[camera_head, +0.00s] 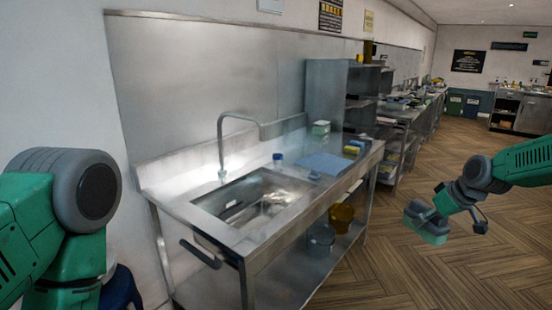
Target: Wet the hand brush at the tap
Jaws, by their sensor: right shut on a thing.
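The steel sink (262,203) is set in the left part of the counter, with a dark object inside that I cannot make out. The tall curved tap (221,140) stands at its back edge, with its spout over the basin. My right gripper (440,213) is at the right, over the open floor and away from the sink. It is shut on a small grey and green block-like thing, which looks like the hand brush (428,233). My left arm shows at the left edge, but its gripper is out of view.
A blue cloth or board (325,163) lies on the counter right of the sink, near a blue-capped container (278,161). Grey and yellow buckets (321,240) (342,216) stand on the shelf below. The wooden floor at right is clear.

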